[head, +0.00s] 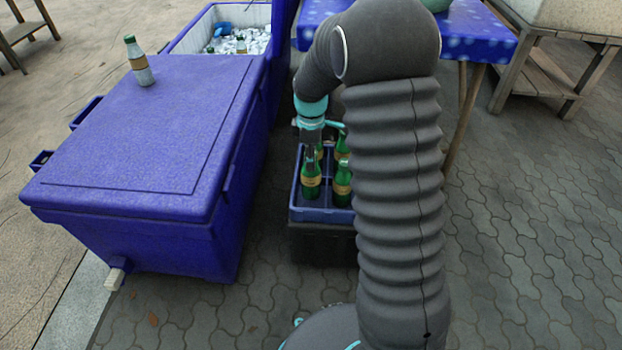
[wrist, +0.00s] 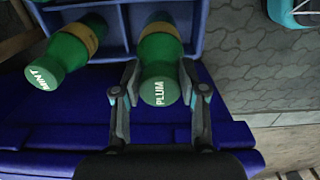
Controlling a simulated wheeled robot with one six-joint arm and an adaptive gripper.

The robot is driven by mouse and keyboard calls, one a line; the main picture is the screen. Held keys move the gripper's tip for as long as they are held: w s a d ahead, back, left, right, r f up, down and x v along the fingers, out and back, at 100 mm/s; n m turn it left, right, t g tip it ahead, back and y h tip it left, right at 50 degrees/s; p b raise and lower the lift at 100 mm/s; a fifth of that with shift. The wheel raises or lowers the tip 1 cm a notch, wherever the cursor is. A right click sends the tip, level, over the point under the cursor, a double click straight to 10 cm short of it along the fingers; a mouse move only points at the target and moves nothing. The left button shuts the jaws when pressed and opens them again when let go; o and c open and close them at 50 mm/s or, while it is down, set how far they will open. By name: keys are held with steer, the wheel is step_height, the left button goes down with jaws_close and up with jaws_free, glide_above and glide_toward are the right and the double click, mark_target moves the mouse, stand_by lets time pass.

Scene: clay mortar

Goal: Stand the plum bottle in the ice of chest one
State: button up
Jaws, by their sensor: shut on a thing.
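In the head view my gripper (head: 311,150) is shut on this bottle (head: 311,182) at the near left of the blue crate (head: 322,214). The bottle is upright; I cannot tell whether its base is lifted. An open chest (head: 190,38) holding white ice (head: 256,40) and bottles stands at the back left. No chest number is readable.
A mint bottle (wrist: 65,52) and other green bottles (head: 342,187) stand in the crate beside the held one. A closed blue chest (head: 150,130) lies left, with a green-topped bottle (head: 140,62) on its lid. A blue-covered table (head: 460,35) stands behind my arm. Paving at right is clear.

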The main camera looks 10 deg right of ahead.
step_height(320, 180, up, 8)
steer(key=p, duration=0.5)
steer(key=shift+r, duration=0.15)
step_height(320, 180, up, 8)
stand_by(0.4)
stand_by(1.3)
